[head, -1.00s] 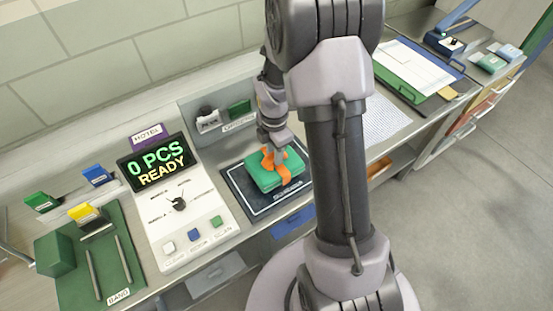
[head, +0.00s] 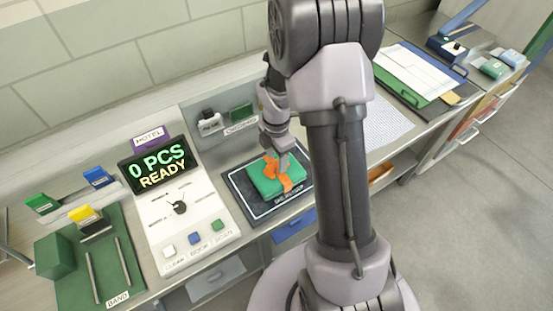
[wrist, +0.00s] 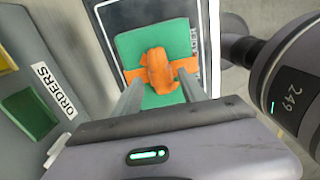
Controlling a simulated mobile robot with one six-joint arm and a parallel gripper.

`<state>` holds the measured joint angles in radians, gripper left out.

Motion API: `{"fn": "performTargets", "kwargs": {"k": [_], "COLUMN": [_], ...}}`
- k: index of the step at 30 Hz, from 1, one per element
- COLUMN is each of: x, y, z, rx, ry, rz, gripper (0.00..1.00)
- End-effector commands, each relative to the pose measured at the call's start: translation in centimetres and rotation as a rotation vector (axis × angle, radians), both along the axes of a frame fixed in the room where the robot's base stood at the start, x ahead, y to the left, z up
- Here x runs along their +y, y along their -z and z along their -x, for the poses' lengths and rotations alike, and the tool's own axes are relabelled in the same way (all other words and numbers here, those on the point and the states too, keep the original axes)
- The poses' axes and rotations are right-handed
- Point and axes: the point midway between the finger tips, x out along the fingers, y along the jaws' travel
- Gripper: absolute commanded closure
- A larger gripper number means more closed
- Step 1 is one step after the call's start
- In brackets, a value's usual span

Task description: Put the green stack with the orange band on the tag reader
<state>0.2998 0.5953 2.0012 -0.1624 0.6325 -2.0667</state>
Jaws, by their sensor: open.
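The green stack (head: 267,187) with its orange band (head: 287,184) lies on the dark tag reader pad (head: 245,205), inside its white border line. In the wrist view the green stack (wrist: 135,45) shows the orange band (wrist: 158,70) across it, with a raised orange lump in the middle. My gripper (head: 277,160) is just above the stack. In the wrist view my gripper (wrist: 158,75) has its two fingers apart, one on each side of the orange lump. I cannot tell whether the fingertips touch the band.
Left of the reader stands a console (head: 185,215) whose display (head: 158,167) reads "0 PCS READY". Behind the reader is an orders holder (head: 238,118). A green band tray (head: 70,285) is at far left. A clipboard (head: 420,75) lies at the right.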

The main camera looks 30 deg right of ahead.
Motion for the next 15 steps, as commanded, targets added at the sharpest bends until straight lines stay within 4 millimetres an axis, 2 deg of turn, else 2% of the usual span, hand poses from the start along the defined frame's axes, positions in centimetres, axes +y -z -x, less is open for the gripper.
{"fn": "performTargets", "kwargs": {"k": [1, 6, 9, 13, 15], "x": [0.0, 0.0, 0.0, 0.0, 0.6], "y": [-1.7, -6.8, -9.0, -10.5, -12.1], "z": [-0.1, -0.1, -0.1, 0.0, 0.1], "rx": [-0.004, -0.005, -0.003, -0.002, -0.021], "ry": [0.001, 0.0, -0.001, 0.003, 0.062], "rz": [0.001, 0.002, 0.001, 0.0, 0.0], "gripper": [0.5, 0.5, 0.5, 0.5, 0.5]}}
